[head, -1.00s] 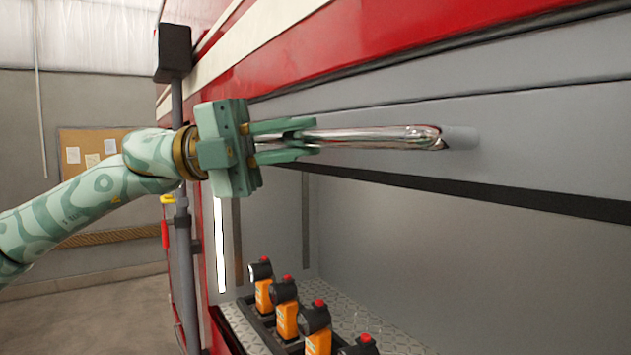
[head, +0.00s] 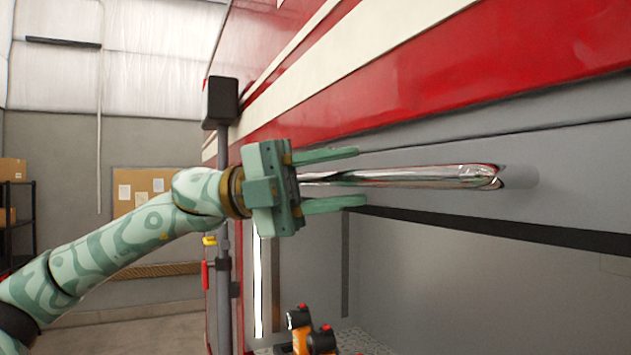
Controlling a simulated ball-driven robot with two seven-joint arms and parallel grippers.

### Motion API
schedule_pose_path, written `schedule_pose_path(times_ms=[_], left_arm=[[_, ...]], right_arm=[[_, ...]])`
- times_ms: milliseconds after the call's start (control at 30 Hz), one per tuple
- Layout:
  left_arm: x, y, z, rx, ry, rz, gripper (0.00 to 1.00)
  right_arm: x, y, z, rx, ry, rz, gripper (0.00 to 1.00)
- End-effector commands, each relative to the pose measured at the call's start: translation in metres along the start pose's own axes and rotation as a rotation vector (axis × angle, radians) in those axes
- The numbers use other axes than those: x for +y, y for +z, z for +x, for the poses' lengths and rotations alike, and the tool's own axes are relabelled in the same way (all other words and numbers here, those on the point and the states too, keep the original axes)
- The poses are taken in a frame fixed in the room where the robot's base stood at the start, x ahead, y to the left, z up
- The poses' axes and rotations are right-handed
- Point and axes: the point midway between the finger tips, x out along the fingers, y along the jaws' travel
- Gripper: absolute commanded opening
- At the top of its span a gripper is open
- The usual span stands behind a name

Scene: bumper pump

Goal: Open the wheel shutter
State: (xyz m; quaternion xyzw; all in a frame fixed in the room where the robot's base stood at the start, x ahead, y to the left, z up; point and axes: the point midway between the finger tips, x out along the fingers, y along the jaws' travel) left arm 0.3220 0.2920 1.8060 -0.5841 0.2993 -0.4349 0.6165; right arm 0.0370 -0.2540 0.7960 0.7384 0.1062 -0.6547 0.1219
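The wheel shutter (head: 570,158) is a grey slatted panel on the side of a red and white truck. It is raised, with its dark bottom edge above an open compartment. A shiny chrome bar handle (head: 430,177) runs along its lower slat. My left gripper (head: 358,177) is open, one finger above the bar and one below it, with gaps between fingers and bar. The bar's left end is hidden behind the gripper. My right gripper is not in view.
The open compartment (head: 470,275) holds orange lamps with red tops (head: 322,338) at the bottom. A grey post with a black box (head: 221,100) stands left of the compartment. A corkboard (head: 137,190) hangs on the back wall.

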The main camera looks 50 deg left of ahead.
Motion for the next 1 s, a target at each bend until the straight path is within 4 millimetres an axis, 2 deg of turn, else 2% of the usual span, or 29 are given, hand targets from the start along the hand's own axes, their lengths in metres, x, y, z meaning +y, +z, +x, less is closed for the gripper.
schedule_pose_path(times_ms=[133,267,367,500,700,833,1000], left_arm=[[0.002,0.000,-0.003,0.000,0.000,0.000,0.38],[0.005,0.000,-0.018,-0.002,0.000,0.002,0.38],[0.008,0.000,-0.041,-0.004,-0.002,0.002,0.38],[0.008,0.000,-0.082,-0.006,-0.003,0.002,0.38],[0.004,0.001,-0.131,-0.004,-0.003,0.000,0.38],[0.002,0.002,-0.152,-0.004,-0.002,0.000,0.38],[0.001,0.001,-0.164,-0.002,-0.001,0.000,0.38]], right_arm=[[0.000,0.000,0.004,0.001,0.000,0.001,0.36],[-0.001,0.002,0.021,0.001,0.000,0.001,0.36],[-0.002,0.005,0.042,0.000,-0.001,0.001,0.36],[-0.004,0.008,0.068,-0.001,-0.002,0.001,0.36],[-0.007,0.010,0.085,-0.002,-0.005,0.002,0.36],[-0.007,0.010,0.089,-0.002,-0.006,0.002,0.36],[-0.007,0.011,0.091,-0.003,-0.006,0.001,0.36]])
